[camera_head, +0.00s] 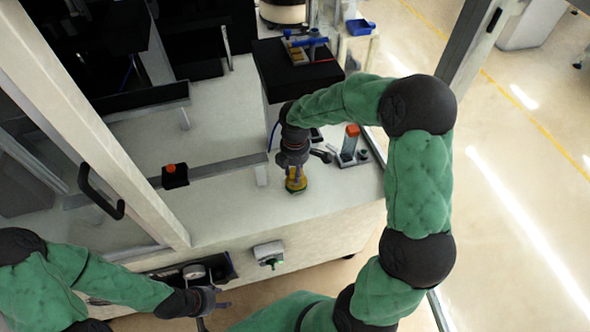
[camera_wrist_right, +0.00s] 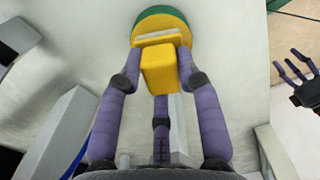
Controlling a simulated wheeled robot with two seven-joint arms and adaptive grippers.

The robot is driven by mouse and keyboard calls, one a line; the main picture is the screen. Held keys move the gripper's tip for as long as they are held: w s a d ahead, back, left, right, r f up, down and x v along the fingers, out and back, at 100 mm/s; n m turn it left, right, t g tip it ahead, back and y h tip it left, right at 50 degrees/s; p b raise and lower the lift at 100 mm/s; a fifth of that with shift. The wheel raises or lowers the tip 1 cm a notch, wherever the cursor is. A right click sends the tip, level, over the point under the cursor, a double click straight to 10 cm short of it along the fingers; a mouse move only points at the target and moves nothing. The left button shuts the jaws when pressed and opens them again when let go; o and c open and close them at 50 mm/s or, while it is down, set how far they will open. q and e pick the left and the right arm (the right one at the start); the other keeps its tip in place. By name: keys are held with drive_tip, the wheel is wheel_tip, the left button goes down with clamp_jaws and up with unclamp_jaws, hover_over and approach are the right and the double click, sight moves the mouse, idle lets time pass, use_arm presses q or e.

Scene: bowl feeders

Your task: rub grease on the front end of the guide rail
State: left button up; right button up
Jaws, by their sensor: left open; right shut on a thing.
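My right gripper (camera_head: 294,168) is shut on a yellow block with a round yellow-and-green base (camera_head: 296,184). The block also shows between the purple fingers in the right wrist view (camera_wrist_right: 160,68). It is over the pale bench top, just right of the near end of the grey guide rail (camera_head: 225,166); I cannot tell whether its base touches the bench. A gap shows between it and the rail. My left gripper (camera_head: 212,300) is open and empty in front of the bench, low left; it also shows at the right edge of the right wrist view (camera_wrist_right: 297,72).
A dark block with an orange top (camera_head: 175,175) sits on the rail. A clear container with an orange lid (camera_head: 350,142) stands at the bench's right side. A black platform (camera_head: 295,70) is behind. A black door handle (camera_head: 98,192) and frame stand at left.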

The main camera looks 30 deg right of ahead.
drive_tip(key=shift+f, duration=0.45)
idle(0.3)
drive_tip(key=shift+f, duration=0.1)
idle(1.6)
drive_tip(key=shift+r+p, duration=3.35)
drive_tip(key=shift+r, duration=0.3)
drive_tip(key=shift+f, duration=0.1)
